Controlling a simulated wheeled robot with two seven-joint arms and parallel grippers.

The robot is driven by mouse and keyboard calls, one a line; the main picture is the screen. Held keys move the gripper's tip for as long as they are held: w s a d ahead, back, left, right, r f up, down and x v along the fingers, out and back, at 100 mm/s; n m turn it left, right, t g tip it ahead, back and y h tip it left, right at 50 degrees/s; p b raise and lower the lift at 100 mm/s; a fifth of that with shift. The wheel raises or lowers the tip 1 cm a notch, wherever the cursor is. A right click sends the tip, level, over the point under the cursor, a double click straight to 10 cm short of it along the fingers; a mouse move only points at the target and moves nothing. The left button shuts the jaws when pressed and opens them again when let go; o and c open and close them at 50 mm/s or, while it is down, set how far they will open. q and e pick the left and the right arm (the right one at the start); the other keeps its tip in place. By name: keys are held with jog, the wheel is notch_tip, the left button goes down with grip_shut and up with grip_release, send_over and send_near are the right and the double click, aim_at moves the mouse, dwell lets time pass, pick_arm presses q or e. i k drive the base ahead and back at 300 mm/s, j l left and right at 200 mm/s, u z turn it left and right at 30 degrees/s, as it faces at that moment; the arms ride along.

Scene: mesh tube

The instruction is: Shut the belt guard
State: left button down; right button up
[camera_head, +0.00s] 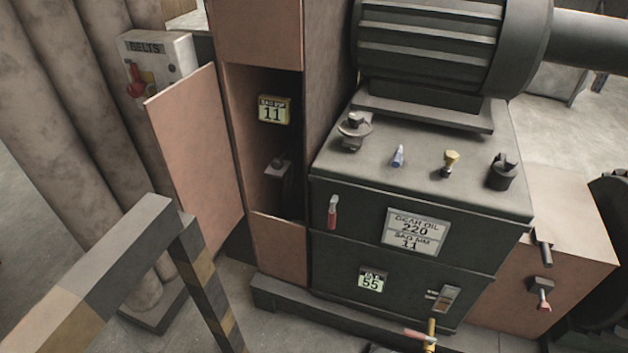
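The belt guard door (195,160) is a flat reddish-brown panel. It stands open, swung out to the left of the tall reddish-brown guard housing (279,249). The housing's opening is exposed and dark inside. A small yellow-framed display reading 11 (273,110) and a dark fitting (278,168) show within it. No handle or latch is clear on the door. Neither of my grippers is in view.
A striped barrier rail (110,262) stands in front at lower left. A grey BELTS box with a red switch (158,66) is behind the door. The dark gearbox (345,260), with its valves and gauges, stands right of the housing. Thick pipes rise at left.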

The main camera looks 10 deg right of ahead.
aim_at(186, 120)
jog(key=j+z, duration=0.1)
jog(key=z, duration=0.55)
jog(key=i+j+z, duration=0.1)
jog(key=j+z, duration=0.3)
jog(key=j, duration=0.3)
jog(key=j+z, duration=0.45)
jog(key=j, duration=0.7)
jog(key=k+j, duration=0.15)
jog(key=j, duration=0.35)
jog(key=j+z, duration=0.1)
jog(key=j, duration=0.4)
jog(key=k+j, duration=0.15)
jog(key=j, duration=0.35)
jog(key=k+j+z, duration=0.15)
jog(key=k, duration=0.15)
